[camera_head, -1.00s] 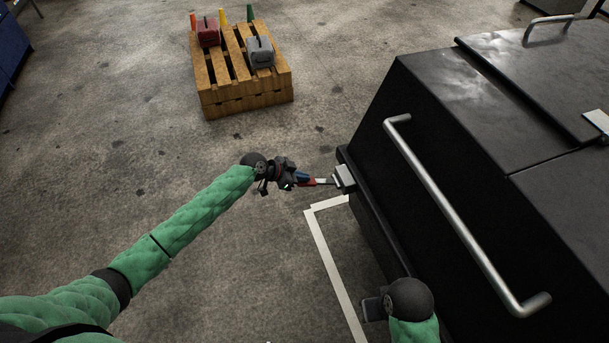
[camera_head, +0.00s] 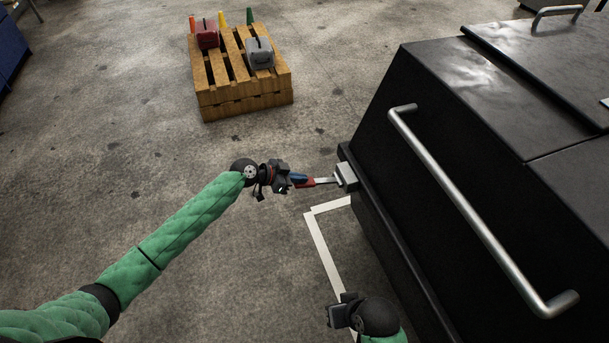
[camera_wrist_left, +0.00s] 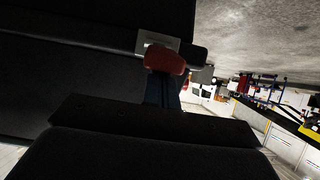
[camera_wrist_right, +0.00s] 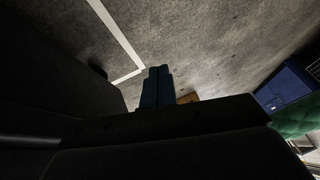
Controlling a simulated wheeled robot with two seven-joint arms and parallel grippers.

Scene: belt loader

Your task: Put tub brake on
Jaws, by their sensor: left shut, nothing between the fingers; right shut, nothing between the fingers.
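The black tub (camera_head: 500,135) with a long silver handle fills the right of the head view.
A wooden pallet (camera_head: 240,95) stands at the back left with a red case (camera_head: 207,36), a grey case (camera_head: 259,53) and small cones. White floor tape (camera_head: 322,240) runs beside the tub. The concrete floor on the left is clear.

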